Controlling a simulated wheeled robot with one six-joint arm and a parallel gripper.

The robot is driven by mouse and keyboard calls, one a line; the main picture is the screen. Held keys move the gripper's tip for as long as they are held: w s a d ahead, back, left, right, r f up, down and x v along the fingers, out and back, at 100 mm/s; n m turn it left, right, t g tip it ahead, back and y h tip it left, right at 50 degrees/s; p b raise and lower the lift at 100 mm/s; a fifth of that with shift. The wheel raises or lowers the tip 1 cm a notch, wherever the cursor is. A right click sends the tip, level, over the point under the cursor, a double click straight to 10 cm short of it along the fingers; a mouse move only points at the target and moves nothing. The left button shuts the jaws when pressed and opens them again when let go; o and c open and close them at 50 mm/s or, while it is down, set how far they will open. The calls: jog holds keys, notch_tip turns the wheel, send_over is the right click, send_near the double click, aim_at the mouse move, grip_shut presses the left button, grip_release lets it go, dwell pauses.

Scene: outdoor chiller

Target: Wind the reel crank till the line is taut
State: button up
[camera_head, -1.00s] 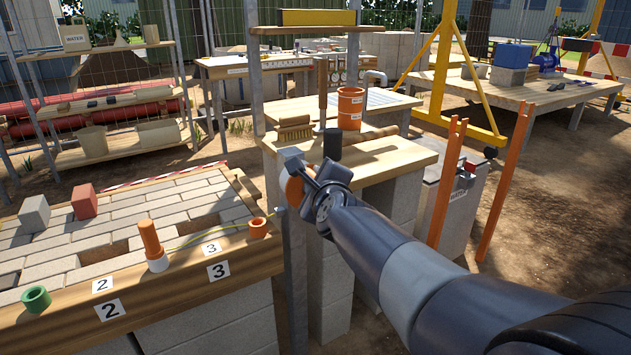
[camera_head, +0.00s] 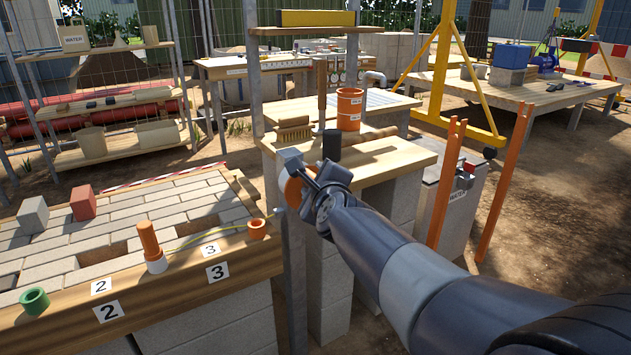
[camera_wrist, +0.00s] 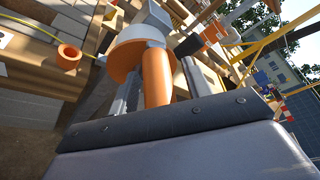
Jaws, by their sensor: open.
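The orange reel (camera_head: 291,188) sits on the metal post at the brick table's corner, partly hidden by my gripper (camera_head: 305,177). In the wrist view the reel shows as an orange disc (camera_wrist: 122,62) with a pale rim, and its orange crank handle (camera_wrist: 157,80) points toward the camera. My gripper is open, with grey finger parts on both sides of the handle; I cannot tell whether they touch it. The yellow line (camera_head: 205,234) runs in a bend along the brick table toward the reel, and also shows in the wrist view (camera_wrist: 35,25).
A workbench (camera_head: 400,160) with a brush and hammer is behind my gripper. Orange posts (camera_head: 507,185) stand right.

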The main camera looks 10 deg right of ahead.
jog(key=p+v, duration=0.4)
jog(key=v, duration=0.6)
jog(key=shift+s+p, duration=0.35)
jog(key=b+x, duration=0.5)
jog(key=x, duration=0.6)
jog(key=shift+r, duration=0.1)
jog(key=shift+s, duration=0.1)
